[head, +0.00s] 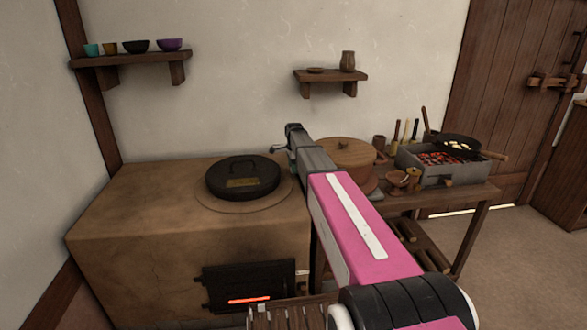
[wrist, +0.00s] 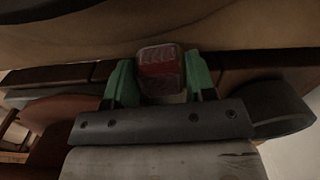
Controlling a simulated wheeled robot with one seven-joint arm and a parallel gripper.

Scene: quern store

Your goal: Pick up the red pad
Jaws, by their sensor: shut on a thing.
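The red pad (wrist: 160,66) shows in the wrist view as a small reddish block with a paler edge. My gripper (wrist: 160,82) has a green finger on either side of the pad and is shut on it. In the head view my arm reaches forward over the right end of the clay stove, with my gripper near the wall, largely hidden behind my own arm. The pad cannot be made out in the head view.
The clay stove (head: 130,215) bears a black lidded pan (head: 243,180). A round wooden lid (head: 345,152) stands right of my arm. A brazier with glowing coals (head: 440,165) and a black skillet (head: 455,145) are farther right. Wall shelves (head: 130,60) (head: 330,76) hang above.

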